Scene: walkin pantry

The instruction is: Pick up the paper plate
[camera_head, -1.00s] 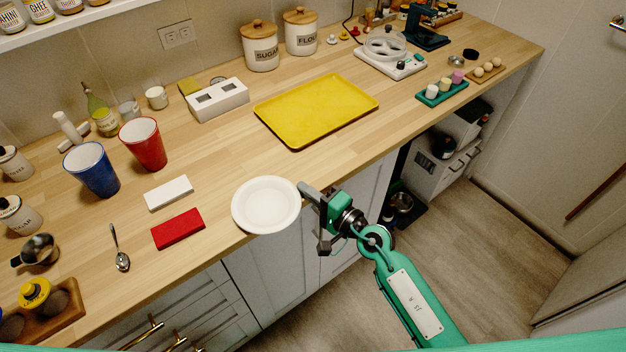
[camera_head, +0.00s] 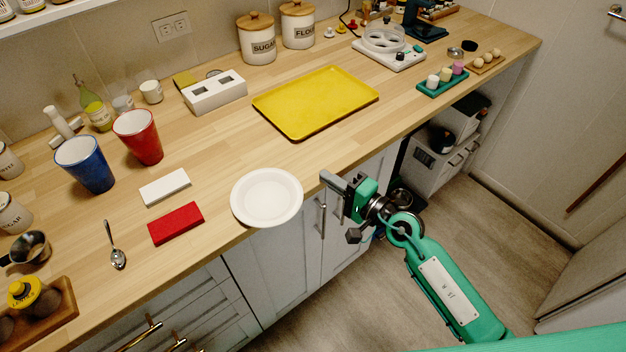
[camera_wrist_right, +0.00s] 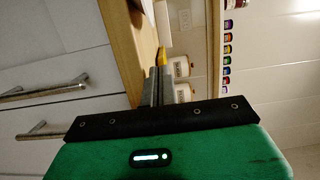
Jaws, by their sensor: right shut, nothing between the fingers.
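The white paper plate (camera_head: 267,197) lies on the wooden counter, its near rim close to the counter's front edge. My right gripper (camera_head: 328,178) is to the right of the plate, by the front edge, with a clear gap between its fingertips and the plate rim. It is shut and empty. In the right wrist view, the gripper's fingers (camera_wrist_right: 155,88) are together beside the counter edge, and I cannot make out the plate there. My left gripper is not in view.
A yellow tray (camera_head: 316,101) lies behind the plate. A red block (camera_head: 176,223) and a white block (camera_head: 165,187) lie to its left. Red (camera_head: 139,137) and blue (camera_head: 85,164) cups stand farther left. The counter between plate and tray is clear.

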